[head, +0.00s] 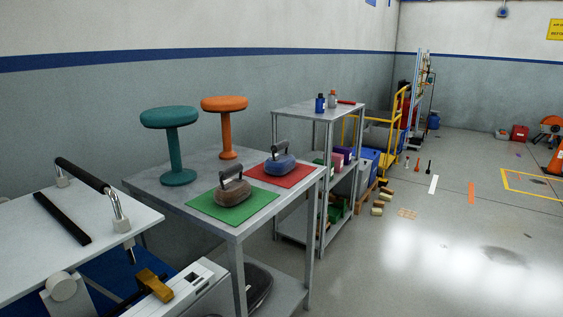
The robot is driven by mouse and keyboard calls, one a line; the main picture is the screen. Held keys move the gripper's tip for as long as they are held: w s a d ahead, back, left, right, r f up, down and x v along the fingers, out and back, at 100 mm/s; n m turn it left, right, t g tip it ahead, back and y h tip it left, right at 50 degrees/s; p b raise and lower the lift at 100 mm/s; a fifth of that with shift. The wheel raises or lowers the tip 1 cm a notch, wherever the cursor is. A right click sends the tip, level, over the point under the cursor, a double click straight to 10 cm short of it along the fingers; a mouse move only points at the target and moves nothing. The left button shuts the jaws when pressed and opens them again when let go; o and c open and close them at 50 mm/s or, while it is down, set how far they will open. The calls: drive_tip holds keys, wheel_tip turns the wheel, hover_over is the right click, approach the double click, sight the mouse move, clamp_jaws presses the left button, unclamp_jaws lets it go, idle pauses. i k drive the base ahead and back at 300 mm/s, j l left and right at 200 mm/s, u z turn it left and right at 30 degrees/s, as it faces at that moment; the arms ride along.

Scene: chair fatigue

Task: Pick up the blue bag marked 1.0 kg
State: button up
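A blue bag (280,165) with a dark upright handle sits on a red mat (301,174) on the grey metal table. A brown bag (234,194) of similar shape, also with a dark handle, sits on a green mat (256,204) nearer to me. No weight marking can be read on either bag. The two bags stand apart from each other. My gripper does not show in the head view.
A teal stool (170,117) and an orange stool (225,105) stand on the table (150,181) behind the bags. A white-topped bench (105,222) with a rail is at the left. A shelf cart (295,108) stands beyond the table. Open floor lies at the right.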

sight(279, 164)
drive_tip(key=i+l+u, duration=0.15)
drive_tip(key=u, duration=0.3)
drive_tip(key=i+l+u, duration=0.1)
drive_tip(key=l+u, duration=0.3)
drive_tip(key=i+l+u, duration=0.15)
drive_tip(key=l, duration=0.4)
drive_tip(key=i+l+u, duration=0.15)
drive_tip(key=l, duration=0.4)
drive_tip(key=i+l, duration=0.55)
drive_tip(key=l, duration=0.2)
drive_tip(key=u, duration=0.05)
